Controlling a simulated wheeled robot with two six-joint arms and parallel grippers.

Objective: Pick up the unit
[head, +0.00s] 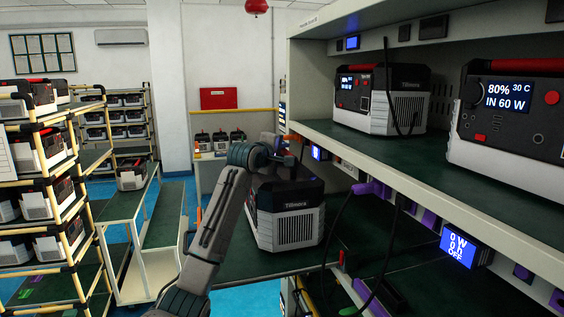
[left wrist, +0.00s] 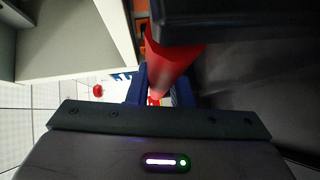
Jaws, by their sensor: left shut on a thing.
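The unit (head: 290,222), a white and dark box with a vented side and "Tillmore" lettering, is in the middle of the head view, over a dark green surface. I cannot tell whether its base touches that surface. My left gripper (head: 281,152) is above its top, partly hidden behind my own arm. In the left wrist view, the red handle (left wrist: 166,62) runs between the blue fingers of my left gripper (left wrist: 158,92), which is shut on it. My right gripper is not in view.
A rack at right holds two similar units, one (head: 398,98) farther back and one (head: 510,115) nearer with a lit screen. Cables hang below its shelf edge (head: 420,185). A green-topped cart (head: 163,215) and loaded yellow-framed racks (head: 72,200) stand at left.

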